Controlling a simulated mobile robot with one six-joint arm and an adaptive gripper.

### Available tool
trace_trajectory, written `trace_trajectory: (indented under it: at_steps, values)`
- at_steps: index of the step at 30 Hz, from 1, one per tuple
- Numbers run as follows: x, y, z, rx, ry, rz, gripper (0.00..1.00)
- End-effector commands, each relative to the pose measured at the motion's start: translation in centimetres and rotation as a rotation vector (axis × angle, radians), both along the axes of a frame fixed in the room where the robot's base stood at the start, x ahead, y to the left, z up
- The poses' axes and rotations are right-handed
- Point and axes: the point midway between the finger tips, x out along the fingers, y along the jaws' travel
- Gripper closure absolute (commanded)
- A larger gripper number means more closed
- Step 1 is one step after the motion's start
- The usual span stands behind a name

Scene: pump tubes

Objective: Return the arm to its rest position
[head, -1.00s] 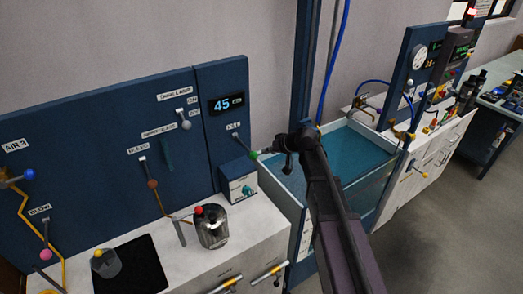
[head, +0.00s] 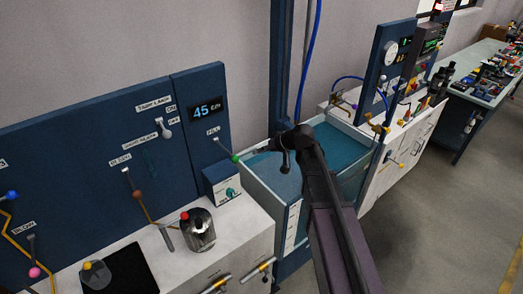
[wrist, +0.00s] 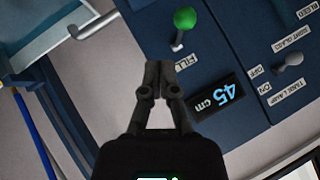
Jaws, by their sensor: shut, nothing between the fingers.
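My arm reaches up from the bottom of the head view, dark and bent at its wrist. My gripper (wrist: 160,70) shows in the wrist view with its fingertips together and nothing between them. In that view it is in front of the blue panel, beside the FILL lever with a green knob (wrist: 185,18) and the display reading 45 cm (wrist: 219,106). In the head view the gripper (head: 251,151) is small and dark near the green knob (head: 235,158); I cannot tell whether they touch.
A water tank (head: 333,141) lies behind and beside my arm. A blue upright column (head: 283,65) rises behind the arm. Clear floor (head: 440,220) lies to the right.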

Motion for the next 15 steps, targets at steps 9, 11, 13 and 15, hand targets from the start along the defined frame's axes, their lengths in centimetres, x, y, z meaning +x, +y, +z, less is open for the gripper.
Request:
trace_trajectory:
  at_steps: [9, 11, 13, 15]
  values:
    - [-0.2, -0.1, -0.2, -0.004, 0.004, -0.001, 1.00]
    - [-0.6, -0.3, -0.6, -0.014, 0.014, -0.002, 1.00]
    - [-1.3, -0.8, -1.5, -0.036, 0.032, -0.008, 1.00]
    - [-2.4, -1.6, -2.7, -0.067, 0.062, -0.016, 1.00]
